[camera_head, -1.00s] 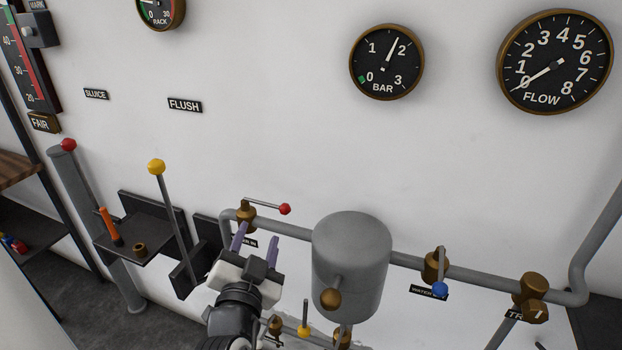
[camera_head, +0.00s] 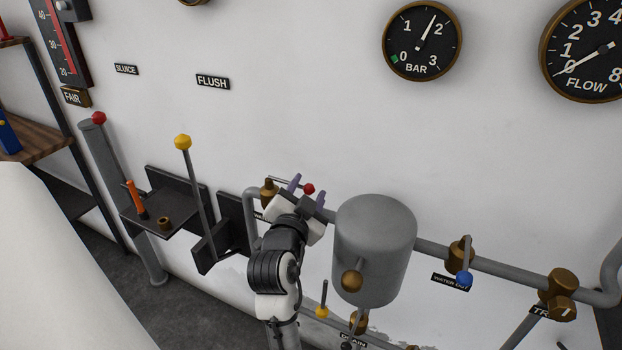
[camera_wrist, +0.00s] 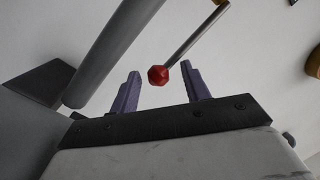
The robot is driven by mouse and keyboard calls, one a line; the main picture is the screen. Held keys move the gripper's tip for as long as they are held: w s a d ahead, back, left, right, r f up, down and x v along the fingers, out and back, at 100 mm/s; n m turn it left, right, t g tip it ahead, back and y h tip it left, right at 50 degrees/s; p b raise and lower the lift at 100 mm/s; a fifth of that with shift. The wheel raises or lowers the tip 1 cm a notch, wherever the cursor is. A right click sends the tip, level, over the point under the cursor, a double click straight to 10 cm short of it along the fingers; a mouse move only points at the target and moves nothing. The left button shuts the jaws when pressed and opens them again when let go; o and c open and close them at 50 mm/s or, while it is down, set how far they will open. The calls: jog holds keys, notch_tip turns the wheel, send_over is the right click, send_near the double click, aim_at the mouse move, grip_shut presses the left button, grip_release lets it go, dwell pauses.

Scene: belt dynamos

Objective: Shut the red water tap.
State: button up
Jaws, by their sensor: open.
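The red tap is a brass valve (camera_head: 268,192) on the pipe left of the grey tank, with a grey lever ending in a red knob (camera_head: 309,188). In the wrist view the red knob (camera_wrist: 158,75) shows between the two purple fingers, with a gap on each side, and its lever (camera_wrist: 200,32) runs up to the right. My gripper (camera_head: 307,189) is open at the knob and grips nothing. In the head view my gripper hides most of the lever and part of the label below.
The grey tank (camera_head: 375,245) stands close to the right of my gripper. A yellow-knobbed lever (camera_head: 198,195) and a dark shelf (camera_head: 163,207) are to the left. The blue-knobbed WATER OUT tap (camera_head: 462,260) is farther right. A grey bar (camera_wrist: 110,52) passes close by in the wrist view.

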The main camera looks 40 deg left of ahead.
jog(key=shift+p+x, duration=0.3)
jog(key=shift+x, duration=1.3)
jog(key=shift+f, duration=0.1)
grip_shut()
